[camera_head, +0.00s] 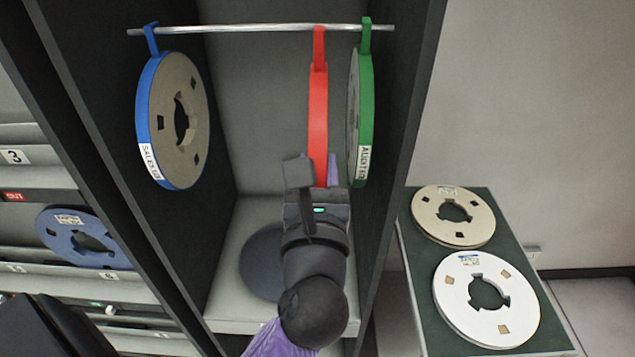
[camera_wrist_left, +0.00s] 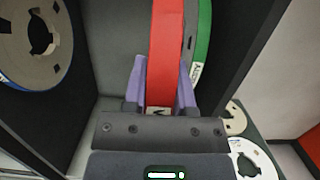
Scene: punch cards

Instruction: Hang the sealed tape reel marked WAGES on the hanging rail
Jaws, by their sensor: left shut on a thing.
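A red-banded reel (camera_head: 318,110) stands upright and edge-on, its hook top overlapping the hanging rail (camera_head: 240,28). I cannot tell whether the hook rests on the rail. My left gripper (camera_head: 318,172) is shut on the lower edge of the red-banded reel. In the left wrist view my left gripper's purple fingers (camera_wrist_left: 160,85) clasp both sides of the red band (camera_wrist_left: 165,45). A white label there is mostly hidden by the gripper, so its word cannot be read. My right gripper is not in view.
A blue reel (camera_head: 179,118) labelled SALES hangs at the rail's left. Cabinet walls flank the bay. Beige (camera_head: 453,203) and white (camera_head: 465,325) reels lie on the green-topped surface (camera_head: 415,290) at right.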

